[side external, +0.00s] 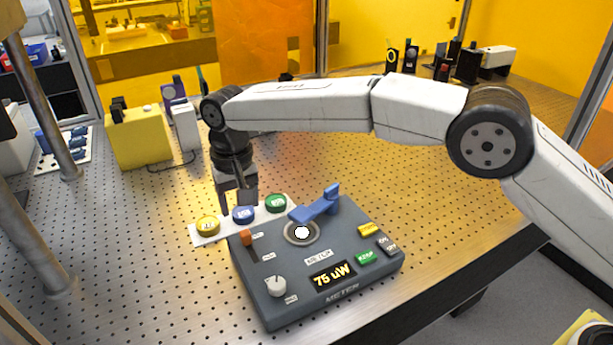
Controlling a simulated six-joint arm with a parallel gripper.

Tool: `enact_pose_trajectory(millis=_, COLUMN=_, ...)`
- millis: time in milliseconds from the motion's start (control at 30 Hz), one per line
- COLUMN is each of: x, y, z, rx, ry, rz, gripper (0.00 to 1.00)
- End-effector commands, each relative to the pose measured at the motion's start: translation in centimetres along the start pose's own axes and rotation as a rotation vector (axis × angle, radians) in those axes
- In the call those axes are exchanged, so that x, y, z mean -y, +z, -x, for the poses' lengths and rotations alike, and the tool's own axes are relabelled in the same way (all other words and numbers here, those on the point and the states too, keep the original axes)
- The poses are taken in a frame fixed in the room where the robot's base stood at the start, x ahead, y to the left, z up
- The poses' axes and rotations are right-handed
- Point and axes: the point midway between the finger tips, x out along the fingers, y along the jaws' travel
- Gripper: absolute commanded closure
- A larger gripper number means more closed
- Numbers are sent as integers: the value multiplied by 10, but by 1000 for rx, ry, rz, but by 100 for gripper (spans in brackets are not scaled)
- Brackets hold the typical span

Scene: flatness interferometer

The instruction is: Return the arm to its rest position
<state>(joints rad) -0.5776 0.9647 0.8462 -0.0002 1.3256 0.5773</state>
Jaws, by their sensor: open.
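My gripper (238,203) points down over the back left part of the work area, near the white strip with the round buttons. Its jaws are open and nothing shows between them. My white arm reaches in from the right and bends down at the wrist. Below and to the right is the grey meter box (345,292), whose display (333,275) reads 75 uW. A blue lever (316,205) stands on its top beside a bright round port (301,232). Whether the fingertips touch anything cannot be told.
A white strip (197,238) carries yellow (207,224), blue (243,214) and green (275,202) round pieces. A yellow box (138,138) stands at the back left. Optical parts (466,62) stand at the back right. A metal post (47,90) rises at left. The perforated table is largely clear.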

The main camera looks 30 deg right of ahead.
Motion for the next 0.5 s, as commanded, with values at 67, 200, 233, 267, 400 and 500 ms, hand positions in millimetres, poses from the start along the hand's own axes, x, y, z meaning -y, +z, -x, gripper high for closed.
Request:
enact_pose_trajectory(millis=67, x=0, y=0, z=2, rx=0, ry=0, rz=0, gripper=35)
enact_pose_trajectory(millis=200, x=0, y=0, z=2, rx=0, ry=0, rz=0, gripper=35)
enact_pose_trajectory(millis=233, x=0, y=0, z=2, rx=0, ry=0, rz=0, gripper=35)
enact_pose_trajectory(millis=267, x=0, y=0, z=2, rx=0, ry=0, rz=0, gripper=35)
enact_pose_trajectory(millis=400, x=-1, y=0, z=2, rx=-1, ry=0, rz=0, gripper=35)
enact_pose_trajectory(millis=500, x=-6, y=-1, z=2, rx=-3, ry=-2, rz=-2, gripper=35)
